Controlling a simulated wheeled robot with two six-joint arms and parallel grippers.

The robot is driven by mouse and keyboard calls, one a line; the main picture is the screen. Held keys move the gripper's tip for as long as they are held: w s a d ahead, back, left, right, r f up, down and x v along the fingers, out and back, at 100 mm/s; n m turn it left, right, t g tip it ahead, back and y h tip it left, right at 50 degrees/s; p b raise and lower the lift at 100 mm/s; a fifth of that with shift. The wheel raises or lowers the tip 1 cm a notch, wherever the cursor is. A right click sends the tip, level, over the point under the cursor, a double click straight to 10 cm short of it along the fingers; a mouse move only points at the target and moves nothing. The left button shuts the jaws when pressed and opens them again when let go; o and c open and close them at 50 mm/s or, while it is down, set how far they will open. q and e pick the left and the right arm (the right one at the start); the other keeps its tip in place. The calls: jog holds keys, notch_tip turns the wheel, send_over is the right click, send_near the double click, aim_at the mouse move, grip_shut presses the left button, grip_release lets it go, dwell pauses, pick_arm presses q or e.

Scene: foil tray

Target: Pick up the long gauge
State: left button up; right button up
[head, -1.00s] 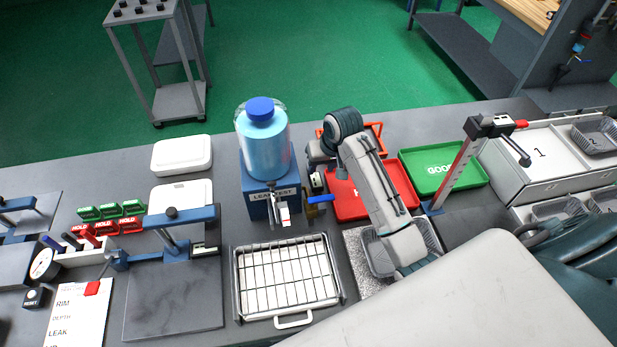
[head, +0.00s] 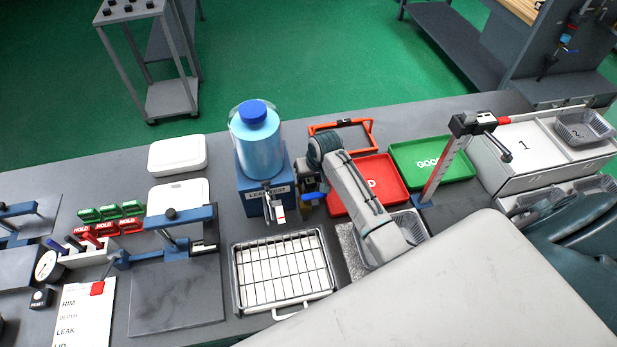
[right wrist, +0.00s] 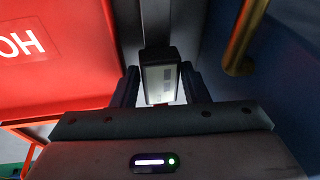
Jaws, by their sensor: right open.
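My right gripper (head: 305,194) points down beside the blue leak-test stand, left of the red HOLD tray. In the right wrist view, a dark instrument with a pale display face (right wrist: 160,82) stands between the open fingers (right wrist: 160,88), with a dark bar running on behind it. It looks like a gauge; my wrist mostly hides it in the head view. I cannot tell whether the fingers touch it. A tall red-and-white scale with a black head (head: 446,165) stands at the right, apart from the gripper. My left gripper is not in view.
The leak-test stand (head: 251,198) with its blue-capped bottle is close on the gripper's left. The red tray (head: 391,172) and orange-handled frame (head: 371,133) are close on its right. A brass fitting (right wrist: 243,40) is near the fingers. A wire rack (head: 330,290) lies in front.

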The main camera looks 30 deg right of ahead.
jog(key=c, duration=0.7)
jog(key=shift+c, duration=0.3)
jog(key=shift+r, duration=0.1)
jog(key=shift+r, duration=0.1)
